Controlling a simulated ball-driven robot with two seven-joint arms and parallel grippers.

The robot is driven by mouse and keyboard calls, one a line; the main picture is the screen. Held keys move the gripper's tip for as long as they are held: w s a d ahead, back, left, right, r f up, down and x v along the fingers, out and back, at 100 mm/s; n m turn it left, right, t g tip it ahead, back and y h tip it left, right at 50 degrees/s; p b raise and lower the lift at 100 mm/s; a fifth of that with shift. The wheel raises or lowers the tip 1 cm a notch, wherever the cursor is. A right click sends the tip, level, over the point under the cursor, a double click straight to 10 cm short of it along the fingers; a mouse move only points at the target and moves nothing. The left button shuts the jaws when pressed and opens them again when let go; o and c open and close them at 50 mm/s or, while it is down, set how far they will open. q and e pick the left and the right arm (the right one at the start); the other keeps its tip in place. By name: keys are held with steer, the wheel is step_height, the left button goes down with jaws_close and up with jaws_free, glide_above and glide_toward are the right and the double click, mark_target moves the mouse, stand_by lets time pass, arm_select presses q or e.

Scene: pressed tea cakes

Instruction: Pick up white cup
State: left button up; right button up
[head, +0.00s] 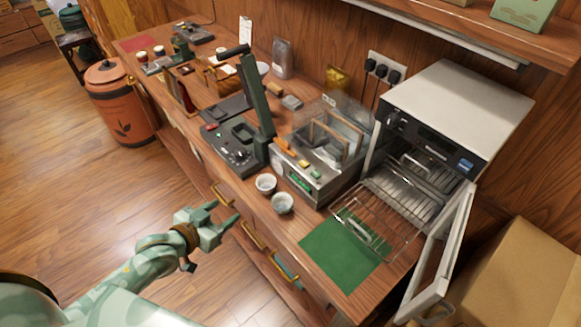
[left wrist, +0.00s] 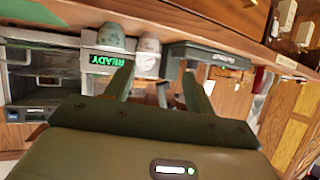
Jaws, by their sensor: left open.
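My right gripper is out of view.
A green mat (head: 343,250) lies right of the cups, partly under a wire rack (head: 378,220) from the open oven (head: 455,110). Behind the cups is a machine with a green display (head: 300,183). A dark press (head: 238,142) stands left. Drawer handles (head: 252,236) stick out in front.

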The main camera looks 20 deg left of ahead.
arm_select(q)
steer(key=w+d+r, duration=0.2)
steer(key=b, duration=0.3)
glide_toward(271, 180)
steer(key=shift+w+a+f+h, duration=0.1)
steer(key=shift+w+f+h, duration=0.05)
steer(key=shift+w, duration=0.25)
steer(key=shift+w+a+f+h, duration=0.1)
steer(key=shift+w+f+h, duration=0.05)
steer(key=shift+w, duration=0.3)
steer(key=b+x, duration=0.1)
steer(key=x, duration=0.5)
steer(key=shift+d+f, duration=0.1)
steer(key=shift+d, duration=0.05)
steer(key=shift+s, duration=0.1)
steer(key=c, duration=0.6)
